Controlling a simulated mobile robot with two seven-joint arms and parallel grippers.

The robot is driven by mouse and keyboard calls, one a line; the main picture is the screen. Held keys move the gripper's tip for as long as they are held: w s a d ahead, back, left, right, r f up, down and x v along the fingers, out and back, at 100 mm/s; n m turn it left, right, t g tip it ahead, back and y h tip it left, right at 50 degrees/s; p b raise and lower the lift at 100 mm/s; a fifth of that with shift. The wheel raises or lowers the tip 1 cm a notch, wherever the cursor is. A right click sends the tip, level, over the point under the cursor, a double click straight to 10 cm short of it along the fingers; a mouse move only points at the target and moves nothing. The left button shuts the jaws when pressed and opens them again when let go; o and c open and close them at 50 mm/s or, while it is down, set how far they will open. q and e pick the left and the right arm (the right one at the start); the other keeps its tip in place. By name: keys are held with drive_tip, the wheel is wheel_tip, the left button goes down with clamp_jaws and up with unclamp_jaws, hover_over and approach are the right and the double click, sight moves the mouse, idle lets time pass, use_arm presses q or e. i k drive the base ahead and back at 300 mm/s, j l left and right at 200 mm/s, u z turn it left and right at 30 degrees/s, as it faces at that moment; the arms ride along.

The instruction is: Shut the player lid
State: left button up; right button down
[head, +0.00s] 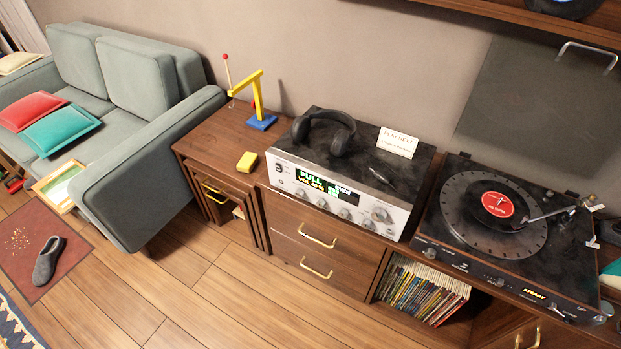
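The record player (455,250) stands at the right on the wooden cabinet. Its lid (535,115) is raised, a smoky see-through panel standing nearly upright behind the player against the wall. A pale bar handle (590,54) is at the lid's top edge. A black record with a red label (497,204) lies on the platter, and the tonearm (548,213) reaches over it. Neither of my grippers is in view.
A silver amplifier (330,200) with headphones (323,130) and a note card (397,142) stands left of the player. A wooden shelf (530,18) juts out above near the lid's top. Open wooden floor (230,300) lies in front.

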sight(615, 56)
drive_tip(key=z, duration=1.55)
